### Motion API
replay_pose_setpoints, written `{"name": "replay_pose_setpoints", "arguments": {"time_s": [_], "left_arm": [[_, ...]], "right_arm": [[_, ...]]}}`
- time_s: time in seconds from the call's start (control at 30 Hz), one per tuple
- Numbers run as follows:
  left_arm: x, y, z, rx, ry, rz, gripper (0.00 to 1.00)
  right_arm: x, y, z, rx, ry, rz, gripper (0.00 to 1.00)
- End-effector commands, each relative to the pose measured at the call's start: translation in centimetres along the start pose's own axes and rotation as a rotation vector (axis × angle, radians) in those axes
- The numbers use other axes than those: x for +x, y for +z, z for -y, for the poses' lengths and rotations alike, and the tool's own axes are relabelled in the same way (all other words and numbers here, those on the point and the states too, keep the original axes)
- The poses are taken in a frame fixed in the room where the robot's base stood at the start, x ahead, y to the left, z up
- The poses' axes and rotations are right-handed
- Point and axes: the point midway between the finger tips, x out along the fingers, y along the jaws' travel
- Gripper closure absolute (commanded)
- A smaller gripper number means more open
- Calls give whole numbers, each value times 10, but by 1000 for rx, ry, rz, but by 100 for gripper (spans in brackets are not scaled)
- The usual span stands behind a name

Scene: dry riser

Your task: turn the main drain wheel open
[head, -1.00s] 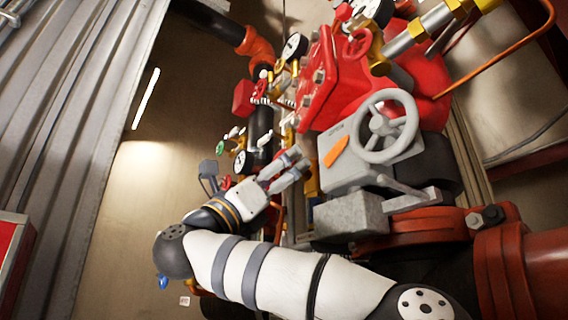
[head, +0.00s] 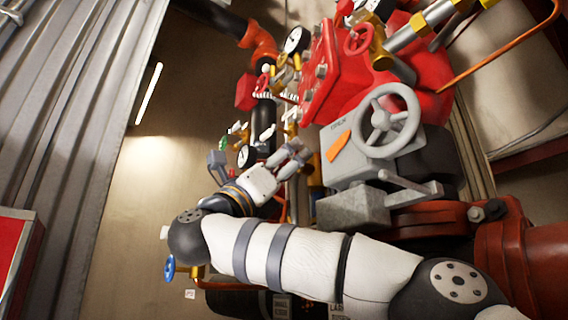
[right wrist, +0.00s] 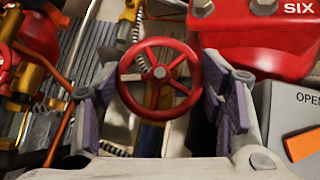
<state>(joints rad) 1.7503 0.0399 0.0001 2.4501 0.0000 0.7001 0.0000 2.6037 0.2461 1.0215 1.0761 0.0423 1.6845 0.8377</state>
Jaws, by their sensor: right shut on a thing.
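A red spoked handwheel (right wrist: 160,78) sits between the fingers of my right gripper in the right wrist view. My right gripper (right wrist: 163,95) is shut on this wheel, with a purple pad at each side of the rim. In the head view my right gripper (head: 294,157) points into the valve cluster, left of the grey gearbox. The red wheel it holds cannot be made out there. Nothing in view labels the wheel as the main drain. My left gripper is not in view.
A grey gearbox (head: 345,168) with an orange pointer and a large grey handwheel (head: 388,121) stands right of my right gripper. Above are a red valve body (head: 325,75) and gauges (head: 297,40). A blue wheel (head: 169,268) is low left. Bare wall lies left of the cluster.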

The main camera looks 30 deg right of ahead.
Motion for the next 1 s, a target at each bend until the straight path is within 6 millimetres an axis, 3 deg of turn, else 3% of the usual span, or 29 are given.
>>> {"name": "replay_pose_setpoints", "arguments": {"time_s": [0.17, 0.2, 0.3, 0.63, 1.0], "left_arm": [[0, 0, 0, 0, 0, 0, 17], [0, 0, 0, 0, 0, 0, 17], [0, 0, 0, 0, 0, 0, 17], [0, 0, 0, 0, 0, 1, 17], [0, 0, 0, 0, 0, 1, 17]], "right_arm": [[0, 0, 0, -2, -2, 0, 65], [0, 0, 0, -2, -2, 0, 33], [0, 0, 0, -1, -2, 0, 17], [-4, 1, -1, -1, 0, 2, 17], [-70, 0, 0, 0, 0, 2, 17]]}}
